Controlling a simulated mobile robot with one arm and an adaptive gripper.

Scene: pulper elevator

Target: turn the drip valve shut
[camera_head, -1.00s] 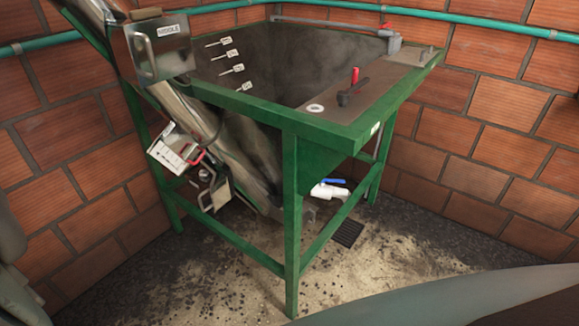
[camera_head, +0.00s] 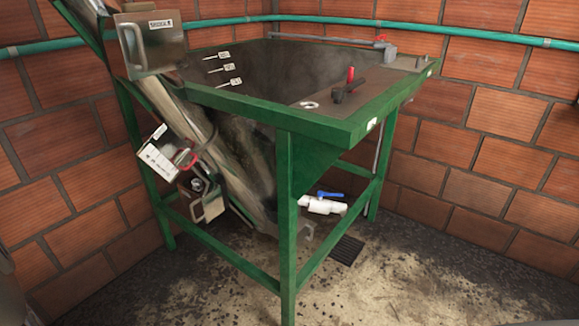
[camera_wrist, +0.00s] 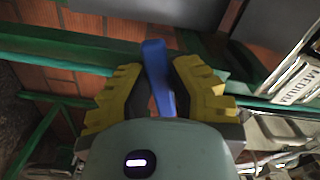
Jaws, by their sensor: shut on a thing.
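In the wrist view my gripper (camera_wrist: 158,67) has its yellow and black fingers closed around a flat blue bar (camera_wrist: 153,50) that sticks out beyond the fingertips. What the bar joins to is hidden. In the head view a white pipe valve (camera_head: 323,206) with a blue lever (camera_head: 330,195) sits low under the green-framed tank (camera_head: 240,105). No gripper shows around that lever in the head view. My gripper does not show in the head view.
A metal box with a label (camera_head: 152,43) and a slanted metal tube (camera_head: 185,120) are at the left. A floor drain (camera_head: 346,250) lies below. Brick walls enclose the corner; the front floor is open.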

